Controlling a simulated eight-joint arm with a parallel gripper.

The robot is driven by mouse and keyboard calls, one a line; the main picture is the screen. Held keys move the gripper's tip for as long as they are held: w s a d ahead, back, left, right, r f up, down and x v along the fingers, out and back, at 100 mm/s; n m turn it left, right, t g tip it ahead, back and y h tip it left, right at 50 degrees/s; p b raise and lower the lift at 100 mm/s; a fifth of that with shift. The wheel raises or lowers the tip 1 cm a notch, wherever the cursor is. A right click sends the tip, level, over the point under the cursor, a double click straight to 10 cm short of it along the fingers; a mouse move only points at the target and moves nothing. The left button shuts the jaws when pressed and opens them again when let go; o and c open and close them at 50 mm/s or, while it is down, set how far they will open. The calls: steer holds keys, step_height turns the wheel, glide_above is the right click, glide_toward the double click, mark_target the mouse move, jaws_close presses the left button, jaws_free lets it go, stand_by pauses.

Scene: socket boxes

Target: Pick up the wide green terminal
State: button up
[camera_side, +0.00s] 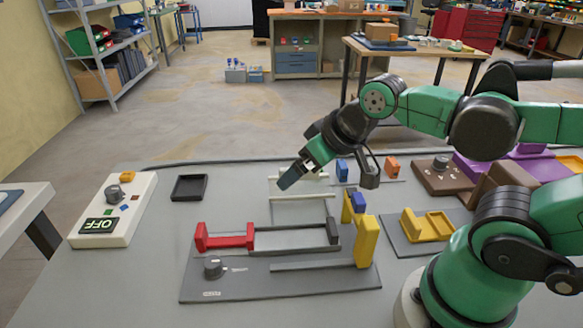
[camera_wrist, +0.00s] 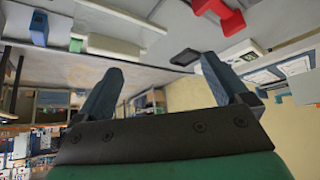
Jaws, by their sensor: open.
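My gripper (camera_side: 290,178) is raised above the back middle of the grey table, its fingers pointing down to the left. In the wrist view my gripper (camera_wrist: 162,66) has its two fingers wide apart, with nothing between them. A small green block (camera_wrist: 76,45) shows at the upper left of the wrist view, beside a blue block (camera_wrist: 39,28). I cannot tell whether it is the wide green terminal. No green terminal shows clearly in the side view; my gripper and wrist may hide part of the area behind them.
A grey fixture (camera_side: 240,284) with a red slider (camera_side: 228,241) and yellow post (camera_side: 367,243) stands at the front. A white OFF box (camera_side: 113,212) and black tray (camera_side: 189,188) lie left. A yellow part (camera_side: 427,228) and brown box (camera_side: 438,180) are right.

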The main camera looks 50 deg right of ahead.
steer(key=shift+r, duration=0.1)
step_height(320, 180, up, 5)
steer(key=w+d+r+n+g, duration=0.2)
steer(key=w+d+n+g, duration=0.3)
steer(key=d, duration=0.3)
steer(key=w+d+f+n+g, duration=0.2)
steer(key=w+d+f+n, duration=0.15)
steer(key=d, duration=0.45)
step_height(320, 180, down, 17)
steer(key=shift+r, duration=0.1)
steer(key=c, duration=1.3)
steer(key=shift+r, duration=0.1)
steer(key=shift+c, duration=0.2)
